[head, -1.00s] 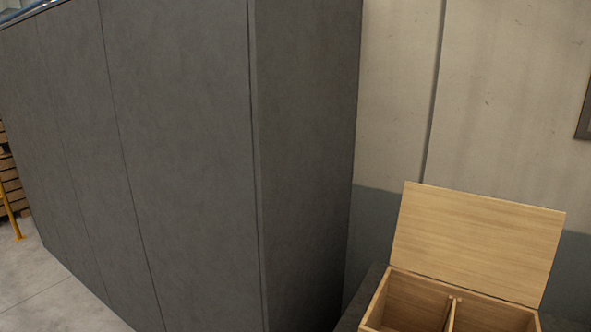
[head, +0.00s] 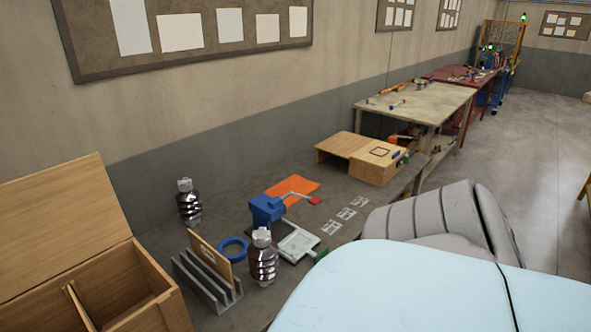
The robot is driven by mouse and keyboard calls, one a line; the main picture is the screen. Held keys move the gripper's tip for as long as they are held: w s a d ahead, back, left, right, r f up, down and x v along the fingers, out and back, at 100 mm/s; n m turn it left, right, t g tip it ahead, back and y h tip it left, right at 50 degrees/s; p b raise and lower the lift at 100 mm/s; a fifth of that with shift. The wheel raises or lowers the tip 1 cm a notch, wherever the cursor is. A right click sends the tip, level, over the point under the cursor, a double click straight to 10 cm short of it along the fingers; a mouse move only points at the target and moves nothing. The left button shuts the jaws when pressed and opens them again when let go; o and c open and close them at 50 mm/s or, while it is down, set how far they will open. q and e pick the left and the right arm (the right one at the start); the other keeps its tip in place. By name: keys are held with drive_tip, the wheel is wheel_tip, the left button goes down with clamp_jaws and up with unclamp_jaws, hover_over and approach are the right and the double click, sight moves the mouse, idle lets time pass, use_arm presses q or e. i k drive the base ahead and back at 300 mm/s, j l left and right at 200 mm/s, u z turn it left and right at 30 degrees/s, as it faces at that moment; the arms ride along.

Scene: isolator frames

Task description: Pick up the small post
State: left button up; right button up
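Two dark, ribbed, glossy posts with pale caps stand upright on the grey workbench (head: 215,310) in the head view. One post (head: 188,205) stands near the wall, left of centre. The other post (head: 263,262) stands closer to me, beside a grey slotted rack (head: 210,285). They look alike in shape, and I cannot tell for certain which is the small one. Neither of my grippers is in view.
An open wooden box (head: 150,285) is at the left. A blue ring (head: 233,249), a blue device (head: 266,208), an orange sheet (head: 292,189) and a wooden stand (head: 372,158) lie along the bench. Open floor (head: 535,150) shows at right.

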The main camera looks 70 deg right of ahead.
sight(263, 254)
drive_tip(key=z, duration=1.85)
drive_tip(key=i+l, duration=0.6)
drive_tip(key=i, duration=0.05)
